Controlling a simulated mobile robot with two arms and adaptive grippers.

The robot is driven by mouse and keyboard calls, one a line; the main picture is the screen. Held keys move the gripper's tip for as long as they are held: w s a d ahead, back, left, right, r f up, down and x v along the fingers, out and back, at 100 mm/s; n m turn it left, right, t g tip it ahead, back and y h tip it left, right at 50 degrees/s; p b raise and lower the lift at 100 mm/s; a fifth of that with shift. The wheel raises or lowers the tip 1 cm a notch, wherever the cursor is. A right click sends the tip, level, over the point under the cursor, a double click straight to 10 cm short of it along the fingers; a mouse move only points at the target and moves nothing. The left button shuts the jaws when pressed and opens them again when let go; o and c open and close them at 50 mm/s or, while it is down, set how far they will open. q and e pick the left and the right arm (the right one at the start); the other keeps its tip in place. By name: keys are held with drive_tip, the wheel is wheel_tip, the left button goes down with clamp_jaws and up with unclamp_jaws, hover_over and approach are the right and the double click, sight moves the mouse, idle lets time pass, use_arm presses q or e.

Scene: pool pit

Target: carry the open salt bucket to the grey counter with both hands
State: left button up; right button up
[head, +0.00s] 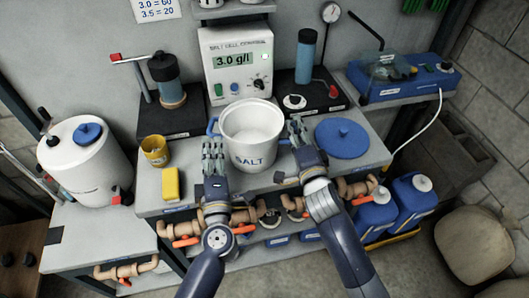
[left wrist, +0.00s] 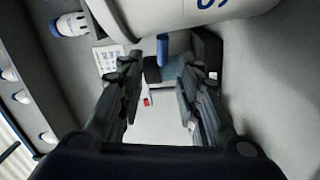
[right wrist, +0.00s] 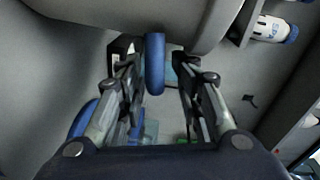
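The open white salt bucket (head: 252,158), marked SALT, stands upright on a grey worktop (head: 285,178), white inside. It has a blue handle on each side; the left one (head: 212,126) shows in the head view. My left gripper (head: 213,158) is open at the bucket's left front, with a blue handle (left wrist: 162,50) beyond its fingertips in the left wrist view. My right gripper (head: 297,135) is at the bucket's right side. In the right wrist view its fingers are open on either side of the right blue handle (right wrist: 155,65); contact cannot be told.
The blue lid (head: 343,138) lies right of the bucket. A yellow cup (head: 155,151) and yellow block (head: 171,184) are at the left. A lower grey counter (head: 85,240) carries a white tank (head: 85,165). Pipes with orange valves run along the front; blue jugs (head: 412,198) stand below right.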

drive_tip(key=f+v, duration=0.1)
drive_tip(key=v, duration=1)
drive_tip(key=shift+r, duration=0.5)
drive_tip(key=shift+s+f, duration=0.1)
